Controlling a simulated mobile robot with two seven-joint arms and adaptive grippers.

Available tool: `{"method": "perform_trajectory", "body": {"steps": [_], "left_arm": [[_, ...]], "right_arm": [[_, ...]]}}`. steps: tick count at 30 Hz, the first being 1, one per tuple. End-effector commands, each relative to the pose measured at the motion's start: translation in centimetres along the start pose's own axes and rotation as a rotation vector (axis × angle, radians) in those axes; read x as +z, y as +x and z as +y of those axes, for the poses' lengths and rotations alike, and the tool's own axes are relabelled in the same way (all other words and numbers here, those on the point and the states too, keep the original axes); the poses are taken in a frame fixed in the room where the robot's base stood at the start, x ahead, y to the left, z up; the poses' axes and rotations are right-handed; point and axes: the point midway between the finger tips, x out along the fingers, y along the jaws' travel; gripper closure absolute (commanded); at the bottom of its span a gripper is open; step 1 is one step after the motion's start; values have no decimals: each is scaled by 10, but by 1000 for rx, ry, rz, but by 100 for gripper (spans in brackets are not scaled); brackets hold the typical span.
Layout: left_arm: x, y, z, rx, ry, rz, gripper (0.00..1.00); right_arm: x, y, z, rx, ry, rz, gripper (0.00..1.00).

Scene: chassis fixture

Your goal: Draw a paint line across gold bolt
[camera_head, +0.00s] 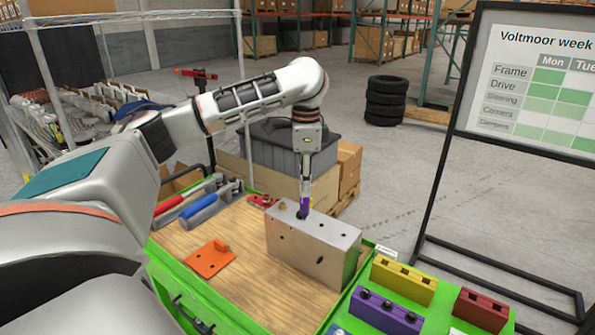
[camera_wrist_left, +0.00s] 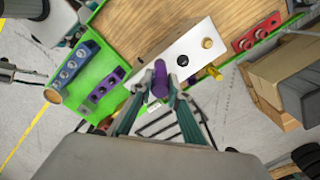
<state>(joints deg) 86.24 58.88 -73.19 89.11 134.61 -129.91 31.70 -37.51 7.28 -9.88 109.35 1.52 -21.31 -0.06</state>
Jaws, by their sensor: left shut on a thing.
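A grey metal block (camera_head: 318,248) stands on the wooden bench top and has several dark holes in its side. A gold bolt (camera_head: 282,205) sits on its top face near the left end, and the wrist view also shows this gold bolt (camera_wrist_left: 207,43). A dark round bolt or hole (camera_wrist_left: 182,60) lies between it and my left gripper. My left gripper (camera_head: 305,186) points down over the block, shut on a purple paint marker (camera_head: 304,207), also clear in the wrist view (camera_wrist_left: 160,78). The marker's tip is to the right of the gold bolt; whether it touches the block is unclear.
An orange plate (camera_head: 209,258) and red and blue handled tools (camera_head: 190,203) lie left of the block. Yellow (camera_head: 404,279), purple (camera_head: 386,311) and dark red (camera_head: 481,310) holders stand on the green tray at right. A grey bin (camera_head: 290,148) is behind.

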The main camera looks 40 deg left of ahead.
Motion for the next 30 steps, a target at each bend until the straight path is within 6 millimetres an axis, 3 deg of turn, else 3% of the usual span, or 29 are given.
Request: {"method": "perform_trajectory", "body": {"steps": [9,15,27,30], "left_arm": [[-37,42,94,0,-331,-2,100],[-58,65,146,0,-534,-2,100],[-83,94,210,0,-784,-1,100],[-82,94,209,4,-786,-4,100]], "right_arm": [[-6,2,0,3,7,10,60],[-3,0,-3,1,14,4,60],[-2,0,-2,1,12,3,60],[-2,0,-2,1,9,3,60]]}}
